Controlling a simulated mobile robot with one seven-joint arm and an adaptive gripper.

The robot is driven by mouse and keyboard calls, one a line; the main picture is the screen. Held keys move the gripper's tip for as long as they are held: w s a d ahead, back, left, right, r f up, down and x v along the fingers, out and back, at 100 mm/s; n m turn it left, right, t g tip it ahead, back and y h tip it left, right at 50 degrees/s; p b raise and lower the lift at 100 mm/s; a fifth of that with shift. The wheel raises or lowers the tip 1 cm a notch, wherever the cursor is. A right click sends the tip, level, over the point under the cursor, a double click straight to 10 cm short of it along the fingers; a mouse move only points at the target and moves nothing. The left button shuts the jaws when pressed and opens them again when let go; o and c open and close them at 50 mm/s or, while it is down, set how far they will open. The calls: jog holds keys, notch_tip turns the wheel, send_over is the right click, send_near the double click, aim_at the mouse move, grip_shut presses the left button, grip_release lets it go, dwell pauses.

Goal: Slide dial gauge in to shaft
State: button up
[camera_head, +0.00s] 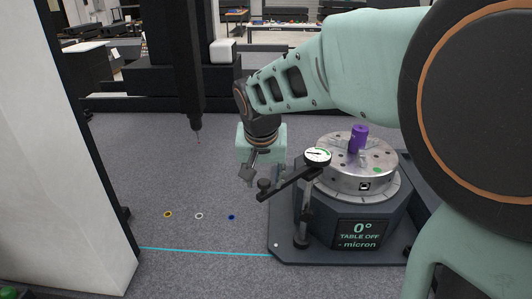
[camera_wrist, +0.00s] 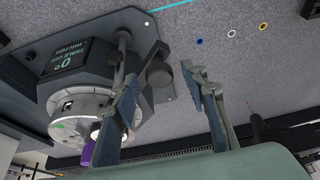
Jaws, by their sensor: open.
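The dial gauge (camera_head: 317,156) has a round white face. It is fixed on a dark arm (camera_head: 290,183) of an upright stand post (camera_head: 303,222) in front of the rotary table. A purple cylinder (camera_head: 358,138), likely the shaft, stands upright on the round metal table top (camera_head: 350,178). My gripper (camera_head: 247,175) is open and empty, just left of the stand arm's knob end. In the wrist view, my gripper's fingers (camera_wrist: 168,90) are spread, with the stand's dark knob (camera_wrist: 158,74) showing between them. The left finger partly hides the table and purple cylinder (camera_wrist: 88,153); the gauge face is not clear there.
The dark table base (camera_head: 362,232) reads "0° TABLE OFF". Yellow (camera_head: 168,214), white (camera_head: 199,216) and blue (camera_head: 231,217) rings lie on the grey granite. A dark vertical probe column (camera_head: 190,80) hangs behind. A white pillar (camera_head: 65,150) stands left. The granite between is clear.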

grip_shut()
jog(key=p, duration=0.2)
send_over(304, 169)
jog(key=shift+s, duration=0.15)
jog(key=shift+r, duration=0.1)
dwell(0.4)
grip_release()
jog(key=shift+w+d, duration=0.15)
jog(key=shift+w, duration=0.05)
jog(key=shift+s, duration=0.1)
